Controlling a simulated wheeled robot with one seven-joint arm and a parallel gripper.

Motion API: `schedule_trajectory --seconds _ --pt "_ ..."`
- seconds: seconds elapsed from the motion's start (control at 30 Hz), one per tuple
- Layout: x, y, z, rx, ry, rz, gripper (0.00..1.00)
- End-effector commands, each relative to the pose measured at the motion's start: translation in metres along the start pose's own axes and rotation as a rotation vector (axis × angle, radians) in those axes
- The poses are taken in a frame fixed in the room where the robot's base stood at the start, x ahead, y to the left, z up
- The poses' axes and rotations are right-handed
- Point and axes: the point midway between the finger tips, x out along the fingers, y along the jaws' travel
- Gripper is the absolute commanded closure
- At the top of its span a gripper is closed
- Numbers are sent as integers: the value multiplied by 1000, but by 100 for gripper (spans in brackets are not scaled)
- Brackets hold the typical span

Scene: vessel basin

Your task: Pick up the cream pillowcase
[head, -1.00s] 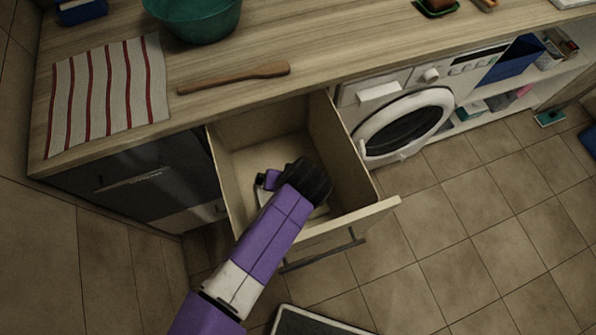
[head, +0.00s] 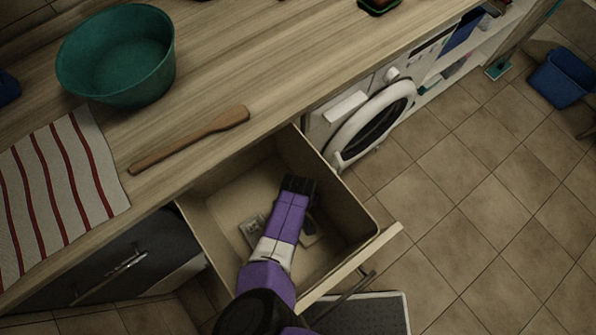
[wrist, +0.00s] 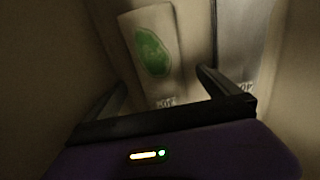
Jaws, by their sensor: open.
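A cream folded item with a green oval print, which looks like the cream pillowcase (wrist: 178,45), lies ahead of my gripper (wrist: 162,82) in the wrist view. A grey item (wrist: 240,38) lies beside it on the right. My gripper is open, with nothing between its fingers. The cream item is beyond the fingertips; I cannot tell if they touch it. Parts of small items (head: 252,230) show at the drawer bottom beside my arm; I cannot tell which is which.
The drawer walls stand close around my arm. The wooden counter (head: 230,65) above holds a teal bowl (head: 115,60), a wooden utensil (head: 190,141) and a striped cloth (head: 65,190). A washing machine (head: 372,125) stands to the right. The tiled floor is mostly clear, with a grey mat (head: 375,312) below the drawer.

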Motion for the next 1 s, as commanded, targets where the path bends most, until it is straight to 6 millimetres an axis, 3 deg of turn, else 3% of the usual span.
schedule_trajectory --seconds 0.3,0.67,1.0 --pt "40 1 3 2 0 -1 0" --pt "46 1 3 1 1 1 0" --pt "46 1 3 1 1 0 65"
